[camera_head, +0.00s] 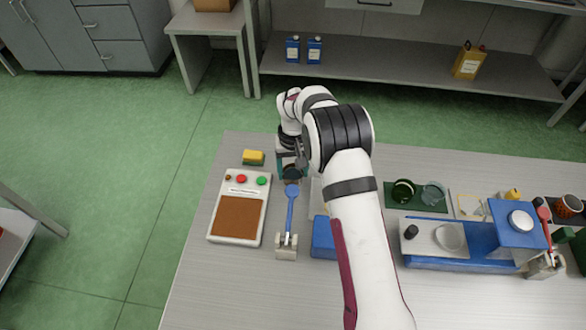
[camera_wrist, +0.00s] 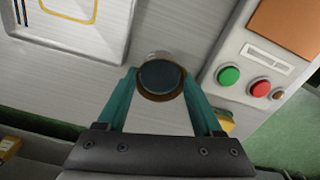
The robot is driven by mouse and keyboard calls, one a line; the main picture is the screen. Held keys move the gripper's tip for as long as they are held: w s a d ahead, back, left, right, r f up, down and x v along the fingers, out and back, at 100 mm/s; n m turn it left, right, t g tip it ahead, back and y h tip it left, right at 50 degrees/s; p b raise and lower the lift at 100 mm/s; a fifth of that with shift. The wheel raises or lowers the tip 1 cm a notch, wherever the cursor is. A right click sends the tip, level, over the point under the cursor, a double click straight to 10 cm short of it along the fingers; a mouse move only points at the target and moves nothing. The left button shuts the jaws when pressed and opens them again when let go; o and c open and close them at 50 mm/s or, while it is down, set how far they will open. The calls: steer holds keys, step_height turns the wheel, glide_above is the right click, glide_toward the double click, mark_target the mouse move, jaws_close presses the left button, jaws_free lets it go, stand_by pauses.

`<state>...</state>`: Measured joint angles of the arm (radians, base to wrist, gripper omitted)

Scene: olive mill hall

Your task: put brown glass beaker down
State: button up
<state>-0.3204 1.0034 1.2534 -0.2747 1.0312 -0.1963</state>
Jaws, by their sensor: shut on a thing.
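My gripper (camera_wrist: 160,82) is shut on the brown glass beaker (camera_wrist: 147,94), with one teal finger on each side of it. In the wrist view I look down into its round mouth, which shows a brown rim and a dark inside. The grey worktop lies below and around it. I cannot tell whether its base touches the worktop. In the head view my gripper (camera_head: 291,161) is over the far left part of the bench, between the yellow sponge and my arm. The beaker is not clearly made out there.
A control box (camera_head: 255,222) with red and green buttons stands left of my gripper, the yellow sponge (camera_head: 254,157) beyond it. A blue-handled tool (camera_head: 291,208) rests on a stand nearer. A green mat (camera_head: 428,207) with glassware and a blue device (camera_head: 515,237) are right.

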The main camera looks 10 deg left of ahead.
mark_target(293, 172)
steer(key=o, duration=1.1)
steer(key=shift+o, duration=0.2)
step_height(293, 172, up, 12)
steer(key=s+d+r+m, duration=0.3)
steer(key=s+d+r, duration=0.4)
steer(key=s+r, duration=0.25)
steer(key=s+d+m+y, duration=0.1)
steer(key=s+d+m, duration=0.1)
steer(key=s, duration=1.1)
steer(key=s+d+f+m, duration=0.1)
steer(key=s+d+m, duration=0.2)
steer(key=s, duration=0.9)
steer(key=shift+s+d+f+y, duration=0.2)
steer(key=shift+s+d+y, duration=0.05)
steer(key=shift+s+y, duration=0.15)
